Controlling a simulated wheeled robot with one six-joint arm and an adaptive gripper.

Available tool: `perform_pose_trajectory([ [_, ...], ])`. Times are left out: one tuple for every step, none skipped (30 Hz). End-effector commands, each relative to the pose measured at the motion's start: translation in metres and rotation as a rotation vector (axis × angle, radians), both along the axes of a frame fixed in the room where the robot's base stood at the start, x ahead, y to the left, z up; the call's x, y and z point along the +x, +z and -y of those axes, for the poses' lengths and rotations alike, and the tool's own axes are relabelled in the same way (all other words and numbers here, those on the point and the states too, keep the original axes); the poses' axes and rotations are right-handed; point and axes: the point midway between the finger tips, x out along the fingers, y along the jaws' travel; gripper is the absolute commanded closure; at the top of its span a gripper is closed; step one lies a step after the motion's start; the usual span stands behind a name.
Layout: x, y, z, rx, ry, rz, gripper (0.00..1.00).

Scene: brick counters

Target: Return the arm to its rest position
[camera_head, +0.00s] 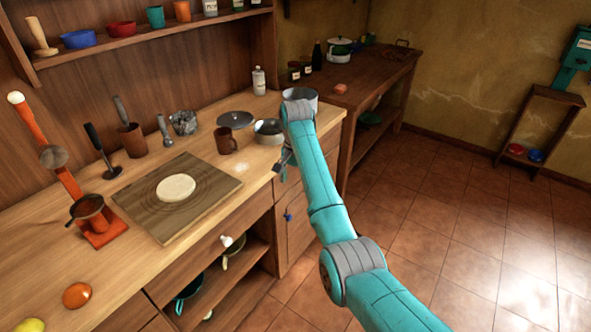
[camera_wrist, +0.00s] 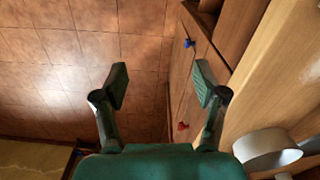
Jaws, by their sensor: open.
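My arm, in teal, reaches from the lower right of the head view to the right end of the wooden counter (camera_head: 150,290). My gripper (camera_wrist: 160,80) is open and empty in the wrist view, its two dark fingers apart. Between and beyond them are the tiled floor and the cabinet front. In the head view the gripper (camera_head: 281,164) is mostly hidden by the arm, with only a dark bit showing near the counter's edge. Nothing is held.
A dough round (camera_head: 176,188) lies on a board (camera_head: 215,198). A brown mug (camera_head: 226,141), a pot (camera_head: 269,132) and a pale cylinder (camera_wrist: 268,149) stand near the arm. A blue knob (camera_wrist: 189,43) juts from the cabinet. The tiled floor (camera_head: 440,220) is free.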

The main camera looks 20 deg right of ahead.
Motion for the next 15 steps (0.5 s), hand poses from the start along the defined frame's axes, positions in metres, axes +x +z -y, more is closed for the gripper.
perform_pose_trajectory([
  [-0.003,-0.006,-0.001,0.0,0.01,-0.001,0.29],
  [-0.004,-0.009,-0.001,0.0,0.016,-0.001,0.29],
  [-0.005,-0.012,-0.001,-0.001,0.022,-0.001,0.29],
  [-0.006,-0.013,-0.002,0.0,0.027,0.0,0.29],
  [-0.007,-0.015,-0.002,-0.001,0.031,-0.001,0.29],
  [-0.008,-0.017,-0.002,-0.001,0.036,-0.001,0.29],
  [-0.008,-0.018,-0.002,-0.001,0.038,-0.001,0.29],
  [-0.009,-0.019,-0.002,-0.001,0.04,-0.001,0.29],
  [-0.009,-0.02,-0.002,-0.001,0.042,-0.001,0.29],
  [-0.009,-0.021,-0.002,-0.001,0.043,-0.001,0.29],
  [-0.009,-0.021,-0.002,-0.001,0.044,-0.001,0.29],
  [-0.01,-0.021,-0.002,-0.001,0.044,-0.001,0.29],
  [-0.01,-0.023,-0.003,0.0,0.045,0.0,0.29],
  [-0.011,-0.025,-0.003,-0.001,0.046,0.002,0.29],
  [-0.012,-0.031,-0.003,-0.001,0.049,0.007,0.29],
])
